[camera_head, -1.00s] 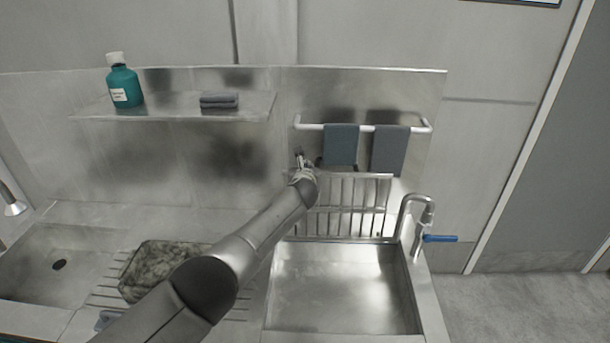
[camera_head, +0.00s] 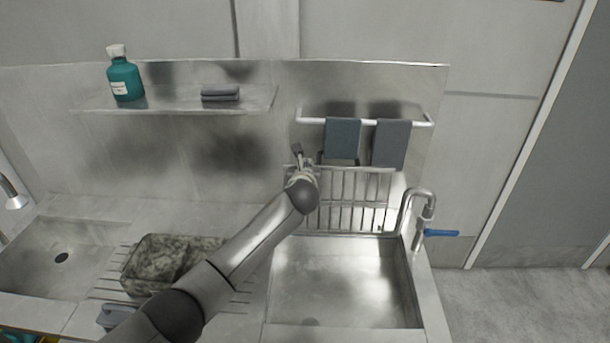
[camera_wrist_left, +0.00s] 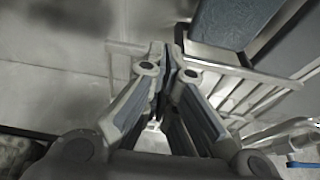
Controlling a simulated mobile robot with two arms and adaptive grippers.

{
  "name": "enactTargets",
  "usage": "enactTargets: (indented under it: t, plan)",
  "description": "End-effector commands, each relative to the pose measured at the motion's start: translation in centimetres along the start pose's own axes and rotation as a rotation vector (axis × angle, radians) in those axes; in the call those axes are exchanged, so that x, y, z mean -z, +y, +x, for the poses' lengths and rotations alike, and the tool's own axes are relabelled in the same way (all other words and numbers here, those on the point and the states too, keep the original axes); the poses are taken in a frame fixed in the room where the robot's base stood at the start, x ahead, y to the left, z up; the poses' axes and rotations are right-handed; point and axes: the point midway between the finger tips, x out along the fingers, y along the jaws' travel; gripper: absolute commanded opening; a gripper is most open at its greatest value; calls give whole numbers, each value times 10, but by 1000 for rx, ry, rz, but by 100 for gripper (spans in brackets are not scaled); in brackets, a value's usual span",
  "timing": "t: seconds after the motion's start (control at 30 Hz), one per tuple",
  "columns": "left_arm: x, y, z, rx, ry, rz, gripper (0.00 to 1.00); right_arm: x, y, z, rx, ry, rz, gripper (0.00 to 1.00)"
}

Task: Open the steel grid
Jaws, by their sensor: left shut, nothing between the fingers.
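The steel grid (camera_head: 357,200) stands upright against the back wall behind the right basin, its bars running up and down. It also shows in the left wrist view (camera_wrist_left: 243,92), to the right of the fingers. My left gripper (camera_head: 298,152) is at the grid's upper left corner. In the left wrist view its fingers (camera_wrist_left: 166,52) are shut together with nothing between them, close to the grid's top bar. I cannot tell whether they touch it. My right gripper is not in view.
Two grey cloths (camera_head: 342,138) hang from a rail (camera_head: 310,121) just above the grid. A tap with a blue lever (camera_head: 441,233) stands right of the basin (camera_head: 345,285). A shelf (camera_head: 180,105) holds a teal bottle (camera_head: 125,80). A mottled tub (camera_head: 150,265) sits on the left counter.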

Motion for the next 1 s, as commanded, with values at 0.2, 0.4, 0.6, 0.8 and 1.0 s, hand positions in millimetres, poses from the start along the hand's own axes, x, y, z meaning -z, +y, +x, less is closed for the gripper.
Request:
enactTargets:
  t: [0.2,0.4,0.6,0.8,1.0]
  plan:
    - [1,0,-24,2,-1,1,0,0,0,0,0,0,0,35]
    - [0,0,-44,2,0,0,0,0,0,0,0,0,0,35]
    - [0,0,-55,1,0,1,0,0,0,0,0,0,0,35]
    - [32,1,-67,6,58,-155,0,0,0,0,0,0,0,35]
    - [114,15,-105,-39,222,-655,0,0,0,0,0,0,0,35]
